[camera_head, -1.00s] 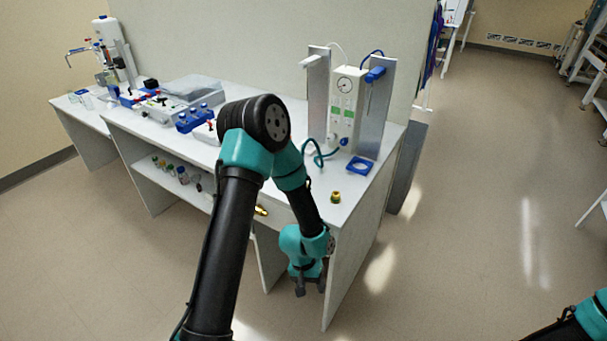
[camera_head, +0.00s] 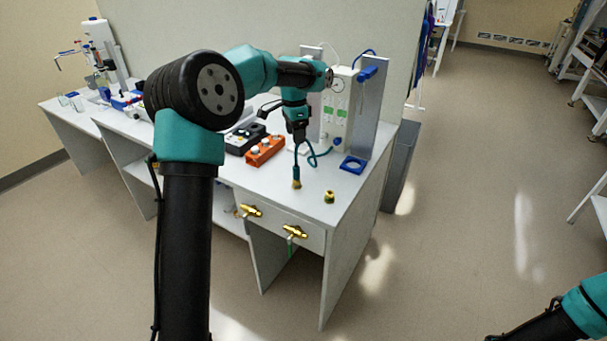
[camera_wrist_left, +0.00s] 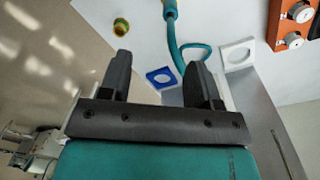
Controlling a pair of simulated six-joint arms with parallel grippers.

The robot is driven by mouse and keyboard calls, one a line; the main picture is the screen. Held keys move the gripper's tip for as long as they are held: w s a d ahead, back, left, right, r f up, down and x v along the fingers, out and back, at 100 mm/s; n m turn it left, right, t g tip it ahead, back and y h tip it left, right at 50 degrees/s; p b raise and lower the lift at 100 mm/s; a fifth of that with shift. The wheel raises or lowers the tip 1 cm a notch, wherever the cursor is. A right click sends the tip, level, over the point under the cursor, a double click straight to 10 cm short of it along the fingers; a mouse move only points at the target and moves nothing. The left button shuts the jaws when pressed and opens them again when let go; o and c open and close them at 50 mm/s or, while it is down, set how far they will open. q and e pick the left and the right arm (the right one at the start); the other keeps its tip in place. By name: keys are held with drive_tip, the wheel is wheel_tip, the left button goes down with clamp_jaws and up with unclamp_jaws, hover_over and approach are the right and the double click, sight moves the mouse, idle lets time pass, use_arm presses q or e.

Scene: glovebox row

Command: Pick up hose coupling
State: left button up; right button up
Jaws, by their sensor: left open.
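A teal hose (camera_head: 296,160) ends in a small brass coupling (camera_head: 297,184) on the white bench top. In the left wrist view the hose (camera_wrist_left: 172,40) runs between and beyond my fingers, and its end is cut off at the top edge. A separate brass fitting (camera_head: 329,197) stands near the bench's front right corner and also shows in the wrist view (camera_wrist_left: 121,27). My left gripper (camera_head: 298,140) points down above the bench, behind the hose end; it is open and empty in the wrist view (camera_wrist_left: 155,68). My right gripper is out of view.
A panel with a gauge (camera_head: 336,112) stands at the back right, with a blue square ring (camera_head: 353,165) before it. An orange block (camera_head: 264,151) is to the left. Brass valves (camera_head: 295,231) stick out from the bench front.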

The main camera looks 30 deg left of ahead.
sight(296, 167)
use_arm(q)
drive_tip(key=r, duration=0.2)
drive_tip(key=a+r+m, duration=0.1)
drive_tip(key=shift+w+y, duration=0.3)
drive_tip(key=shift+w, duration=0.1)
drive_tip(key=shift+f, duration=0.1)
wheel_tip(296, 167, down, 12)
drive_tip(key=shift+f, duration=0.1)
idle(0.3)
drive_tip(key=shift+w+d+f, duration=0.1)
drive_tip(key=shift+d+f, duration=0.05)
drive_tip(key=shift+f, duration=2.4)
drive_tip(key=shift+c, duration=0.3)
